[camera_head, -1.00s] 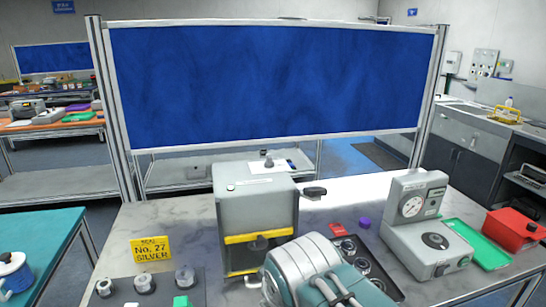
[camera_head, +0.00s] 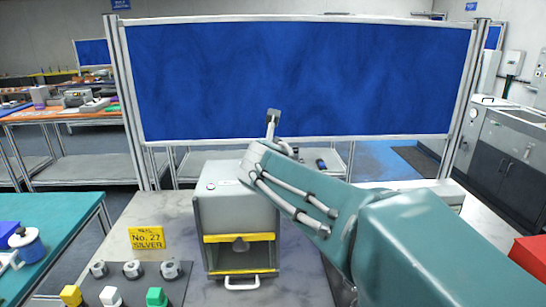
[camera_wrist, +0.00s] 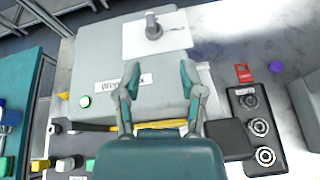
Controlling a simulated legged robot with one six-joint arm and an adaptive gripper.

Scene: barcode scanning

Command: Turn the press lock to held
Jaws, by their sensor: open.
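The press is a grey box (camera_head: 235,205) with yellow bars across its open front. A flat black block (camera_wrist: 228,140), perhaps the lock's handle, shows at the right of my gripper in the wrist view. I cannot read its lock position.
A black tray (camera_wrist: 238,157) with round parts lies right of the press, near a red block (camera_wrist: 243,72) and purple piece (camera_wrist: 276,67). A yellow sign (camera_head: 147,238) stands left. Coloured blocks (camera_head: 110,296) line the front left. A blue board (camera_head: 300,80) stands behind.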

